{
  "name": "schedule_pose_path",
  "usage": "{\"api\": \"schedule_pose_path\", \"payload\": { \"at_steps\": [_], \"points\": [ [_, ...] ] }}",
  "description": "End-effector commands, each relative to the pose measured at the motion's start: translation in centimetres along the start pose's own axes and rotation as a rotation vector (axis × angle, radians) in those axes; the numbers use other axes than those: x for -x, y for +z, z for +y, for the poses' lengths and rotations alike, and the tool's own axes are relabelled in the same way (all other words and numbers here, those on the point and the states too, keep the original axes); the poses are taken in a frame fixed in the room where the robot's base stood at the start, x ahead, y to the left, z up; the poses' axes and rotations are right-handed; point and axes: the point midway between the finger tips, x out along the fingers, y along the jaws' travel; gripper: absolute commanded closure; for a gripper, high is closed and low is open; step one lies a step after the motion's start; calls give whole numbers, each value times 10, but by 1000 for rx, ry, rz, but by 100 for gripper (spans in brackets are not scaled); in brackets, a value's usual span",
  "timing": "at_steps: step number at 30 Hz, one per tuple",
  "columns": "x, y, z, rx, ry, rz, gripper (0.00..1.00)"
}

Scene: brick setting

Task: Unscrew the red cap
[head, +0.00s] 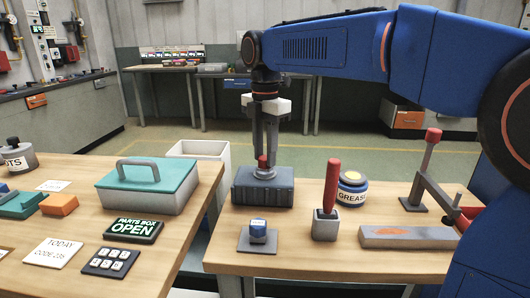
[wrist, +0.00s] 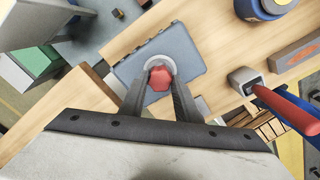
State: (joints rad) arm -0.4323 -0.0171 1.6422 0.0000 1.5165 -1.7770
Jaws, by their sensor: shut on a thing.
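The red cap (head: 262,161) sits on a round grey collar on top of a dark ribbed box (head: 263,187) on the right-hand table. My gripper (head: 264,155) points straight down over the box, with its fingers around the cap. In the wrist view the red cap (wrist: 160,78) looks faceted and lies between my two fingertips (wrist: 160,82), over the pale ring. My gripper is shut on the cap. Parts of the cap's sides are hidden by the fingers in the head view.
On the left table are a teal-lidded parts box (head: 148,187) and an OPEN sign (head: 133,230). A white bin (head: 205,150) stands between the tables.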

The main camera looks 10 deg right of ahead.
Motion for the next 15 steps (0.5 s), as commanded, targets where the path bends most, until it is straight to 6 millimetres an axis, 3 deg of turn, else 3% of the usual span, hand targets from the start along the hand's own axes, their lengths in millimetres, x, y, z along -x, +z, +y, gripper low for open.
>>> {"api": "schedule_pose_path", "payload": {
  "at_steps": [10,15],
  "points": [
    [0,0,0,18,1,0,97],
    [0,0,0,137,1,0,97]
  ]
}}
